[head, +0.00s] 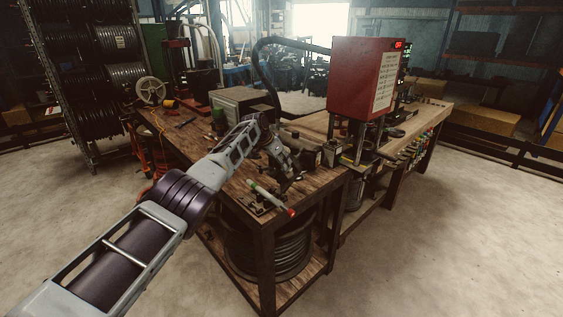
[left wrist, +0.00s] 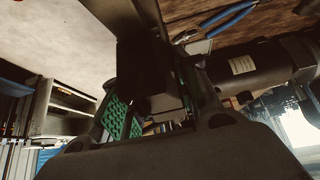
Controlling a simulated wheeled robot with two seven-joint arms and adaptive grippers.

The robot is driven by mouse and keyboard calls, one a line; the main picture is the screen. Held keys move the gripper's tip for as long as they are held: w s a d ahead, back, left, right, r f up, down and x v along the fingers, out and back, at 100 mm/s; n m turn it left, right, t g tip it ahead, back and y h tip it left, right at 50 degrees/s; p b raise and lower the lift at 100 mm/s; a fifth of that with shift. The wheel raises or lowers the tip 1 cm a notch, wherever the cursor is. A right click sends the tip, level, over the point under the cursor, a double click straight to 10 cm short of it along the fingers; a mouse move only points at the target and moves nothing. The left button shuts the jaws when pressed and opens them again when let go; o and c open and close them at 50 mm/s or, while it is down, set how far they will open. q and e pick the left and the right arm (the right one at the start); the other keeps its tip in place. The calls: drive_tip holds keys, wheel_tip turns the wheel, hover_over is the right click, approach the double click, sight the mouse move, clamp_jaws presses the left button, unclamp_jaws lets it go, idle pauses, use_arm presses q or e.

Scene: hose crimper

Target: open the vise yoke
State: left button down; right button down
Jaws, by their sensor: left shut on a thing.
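The vise (head: 309,157) is a dark metal assembly near the front corner of the wooden workbench, partly hidden by my left gripper (head: 285,158). My left arm reaches over the bench from the left, and the gripper is at the vise, shut on a dark part of it. In the left wrist view, my left gripper (left wrist: 143,108) shows a green textured finger pad beside a dark block (left wrist: 148,72). The exact grip on the yoke is too dark to make out. My right gripper is not in view.
A red machine (head: 362,78) stands right of the vise. A grey box (head: 240,103) is behind. Blue-handled pliers (left wrist: 228,17) show in the wrist view. The floor in front is clear.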

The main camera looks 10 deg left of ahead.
use_arm(q)
drive_tip(key=shift+r, duration=0.15)
drive_tip(key=c, duration=1)
unclamp_jaws()
drive_tip(key=shift+w, duration=0.1)
drive_tip(key=shift+c, duration=0.2)
drive_tip(key=v, duration=1.1)
drive_tip(key=shift+s+r, duration=0.25)
drive_tip(key=shift+r, duration=0.05)
drive_tip(key=shift+a, duration=0.15)
